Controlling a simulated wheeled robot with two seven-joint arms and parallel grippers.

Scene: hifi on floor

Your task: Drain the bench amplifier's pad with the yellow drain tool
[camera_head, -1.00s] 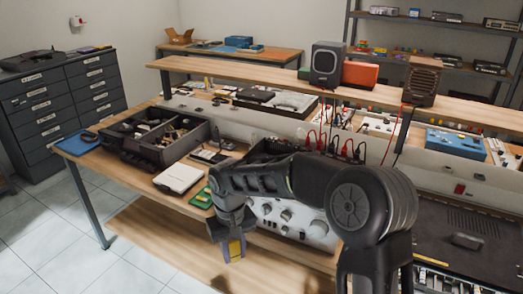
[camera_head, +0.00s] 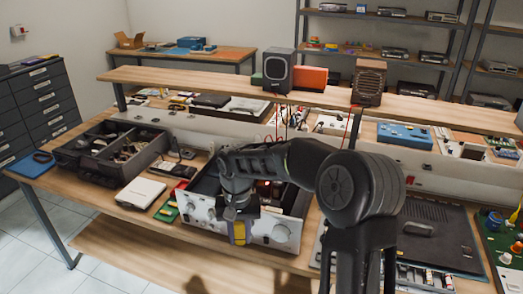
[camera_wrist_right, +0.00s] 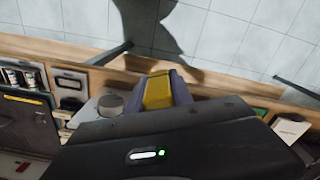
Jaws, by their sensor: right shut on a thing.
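The bench amplifier (camera_head: 279,231) is an open-topped unit with a silver front panel and round knobs, standing on the wooden bench. My right gripper (camera_head: 239,232) is in front of that panel in the head view, shut on the yellow drain tool (camera_head: 238,236). The tool's yellow end also shows between the dark fingers in the right wrist view (camera_wrist_right: 158,90). My right arm covers part of the amplifier's open top. I cannot make out the pad inside. My left gripper is not in view.
A dark divided tray (camera_head: 85,171), a white box (camera_head: 141,192) and a green board (camera_head: 167,212) lie to the left. A dark flat unit (camera_head: 440,240) lies to the right. A raised shelf with speakers (camera_head: 278,70) runs behind. Floor is clear in front.

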